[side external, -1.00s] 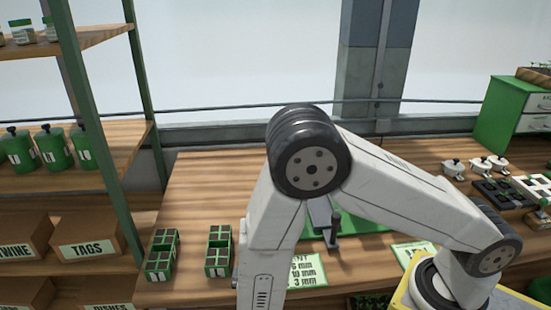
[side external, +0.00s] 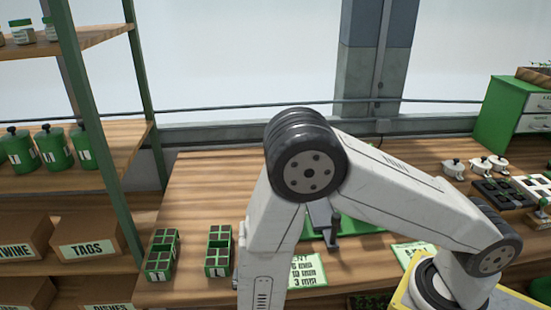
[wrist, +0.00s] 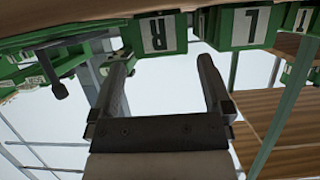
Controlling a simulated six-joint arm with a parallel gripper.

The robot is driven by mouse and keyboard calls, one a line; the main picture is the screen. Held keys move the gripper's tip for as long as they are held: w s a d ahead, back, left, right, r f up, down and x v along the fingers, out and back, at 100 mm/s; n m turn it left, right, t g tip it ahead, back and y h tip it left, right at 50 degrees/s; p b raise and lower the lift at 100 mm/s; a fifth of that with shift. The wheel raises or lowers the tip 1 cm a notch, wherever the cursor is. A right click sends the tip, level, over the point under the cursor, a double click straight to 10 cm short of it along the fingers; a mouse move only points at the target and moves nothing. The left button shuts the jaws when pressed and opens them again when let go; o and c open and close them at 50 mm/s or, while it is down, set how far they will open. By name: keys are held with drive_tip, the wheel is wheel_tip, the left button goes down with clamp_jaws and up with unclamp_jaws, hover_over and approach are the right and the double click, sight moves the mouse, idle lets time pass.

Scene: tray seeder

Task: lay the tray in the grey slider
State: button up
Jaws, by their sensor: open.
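Two small green trays with several dark cells stand side by side on the bench at the lower left of the side view, a left one (side external: 161,255) and a right one (side external: 218,251). The side view does not show my gripper. A green base with a grey part (side external: 320,216) is partly hidden behind my arm; I cannot tell whether that part is the slider.
A shelf rack (side external: 92,120) with green canisters and labelled boxes stands at the left. A white card (side external: 305,270) lies near the bench's front edge. White pots (side external: 480,165) and dark cell plates stand at the right. The bench behind the trays is clear.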

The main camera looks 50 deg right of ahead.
drive_tip(key=shift+x, duration=1.25)
drive_tip(key=shift+x, duration=2.65)
drive_tip(key=shift+r, duration=0.1)
drive_tip(key=shift+c, duration=0.2)
drive_tip(key=c, duration=1.2)
drive_tip(key=shift+c, duration=0.2)
drive_tip(key=shift+r, duration=0.2)
drive_tip(key=shift+r, duration=4.8)
